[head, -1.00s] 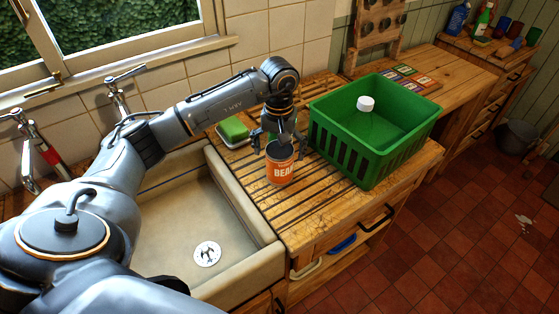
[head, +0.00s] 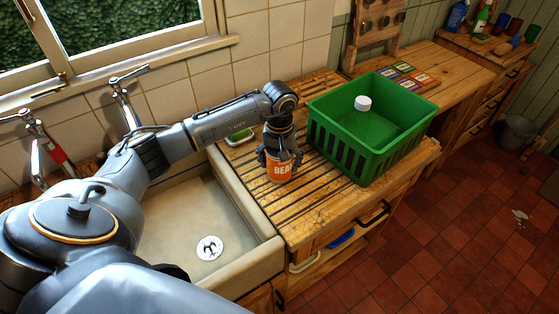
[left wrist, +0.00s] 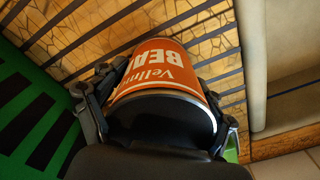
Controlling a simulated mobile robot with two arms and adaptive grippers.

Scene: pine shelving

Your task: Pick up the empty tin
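The tin (head: 281,171), orange with white "BEA…" lettering, stands upright on the slatted wooden drainboard (head: 330,208), between the sink and the green crate. My left gripper (head: 281,158) comes down over it from above, with a finger on either side. In the left wrist view the tin (left wrist: 168,68) fills the space between the fingers, its dark open end towards the camera, and both fingers lie against its sides. The gripper looks shut on the tin, and no lift off the board shows. My right gripper is not in view.
The green crate (head: 350,150) stands close to the right of the tin, with a white object (head: 363,103) in it. The sink (head: 185,220) is to the left. A small tray with a green item (head: 240,136) lies behind my gripper. The board in front is clear.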

